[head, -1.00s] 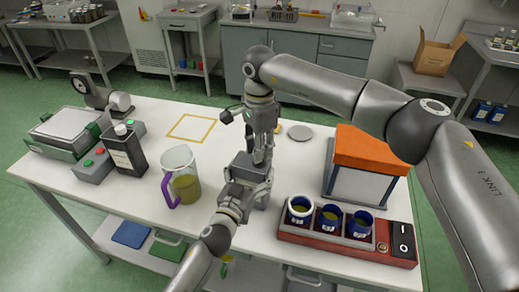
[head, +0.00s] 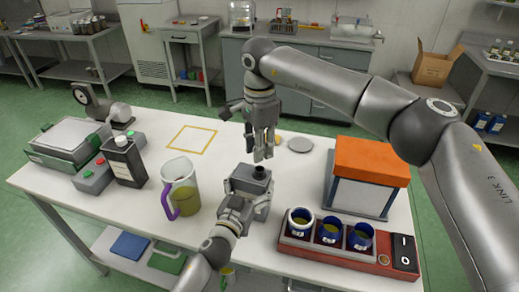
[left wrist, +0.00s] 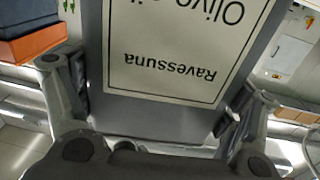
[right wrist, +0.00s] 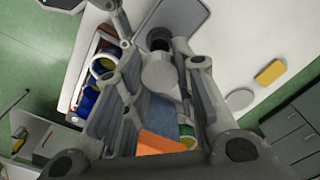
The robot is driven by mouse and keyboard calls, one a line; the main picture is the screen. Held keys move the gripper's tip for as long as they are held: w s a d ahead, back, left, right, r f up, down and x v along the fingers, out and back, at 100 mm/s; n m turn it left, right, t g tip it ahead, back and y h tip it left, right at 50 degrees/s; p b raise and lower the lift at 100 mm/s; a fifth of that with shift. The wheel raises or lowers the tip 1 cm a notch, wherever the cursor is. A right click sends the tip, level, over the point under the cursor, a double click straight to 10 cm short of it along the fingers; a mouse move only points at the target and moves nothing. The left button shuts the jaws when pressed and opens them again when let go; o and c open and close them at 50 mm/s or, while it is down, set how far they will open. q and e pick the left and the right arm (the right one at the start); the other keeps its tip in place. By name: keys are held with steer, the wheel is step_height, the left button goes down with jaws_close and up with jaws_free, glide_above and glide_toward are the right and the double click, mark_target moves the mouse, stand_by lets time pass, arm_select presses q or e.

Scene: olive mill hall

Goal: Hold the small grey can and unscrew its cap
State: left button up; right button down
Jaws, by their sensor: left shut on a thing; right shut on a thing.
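The small grey can (head: 245,183) stands in my left gripper (head: 240,200), which is shut on its body. In the left wrist view the can's white label (left wrist: 180,45) reads "Ravessuna" and "Olive oil", upside down. The can's dark neck (head: 260,171) is bare. My right gripper (head: 264,155) is just above and behind the neck, pointing down and apart from the can. In the right wrist view it is shut on a light grey cap (right wrist: 160,76), with the dark neck (right wrist: 159,39) beyond it. The cap is hard to make out in the head view.
A jug with a purple handle (head: 184,182) and a dark bottle (head: 123,160) stand left of the can. A red block with several blue cups (head: 330,228) and an orange-topped box (head: 370,160) are at right. A grey disc (head: 300,145) lies behind. A yellow square outline (head: 192,139) is empty.

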arm_select(q)
steer(key=o, duration=1.8)
